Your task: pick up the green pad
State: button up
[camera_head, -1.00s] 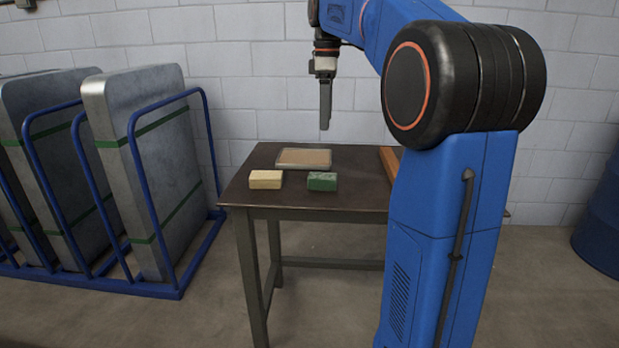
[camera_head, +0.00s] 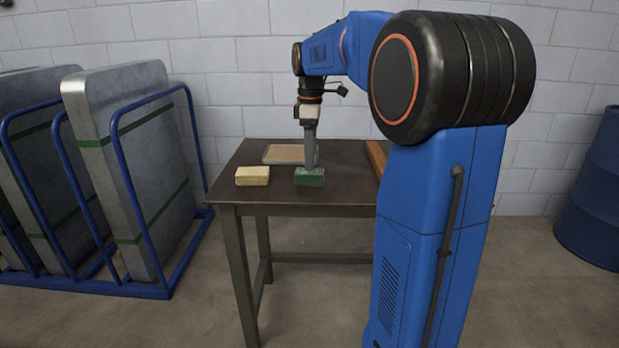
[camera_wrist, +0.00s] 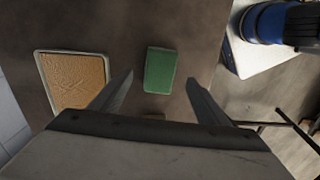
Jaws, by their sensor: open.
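The green pad (camera_head: 310,178) is a small block lying on the dark table (camera_head: 345,185), near its front edge. It also shows in the wrist view (camera_wrist: 160,70), upper middle, ahead of the fingers and between their lines. My gripper (camera_head: 312,162) points down just above or behind the pad; I cannot tell the exact gap in the head view. In the wrist view my gripper (camera_wrist: 158,92) is open, its two fingers apart with nothing between them.
A yellow block (camera_head: 252,176) lies left of the pad. A tray with a tan-brown surface (camera_head: 285,154) lies behind them. A brown-orange piece (camera_head: 377,157) lies at the table's right. A blue rack (camera_head: 190,230) with metal panels stands left, a blue drum (camera_head: 590,200) right.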

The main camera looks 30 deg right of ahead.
jog(key=shift+w+a+f, duration=0.1)
jog(key=shift+f, duration=2.1)
jog(key=c, duration=1.1)
jog(key=shift+c, duration=0.2)
notch_tip(320, 180, up, 10)
jog(key=o, duration=0.4)
jog(key=c, duration=0.3)
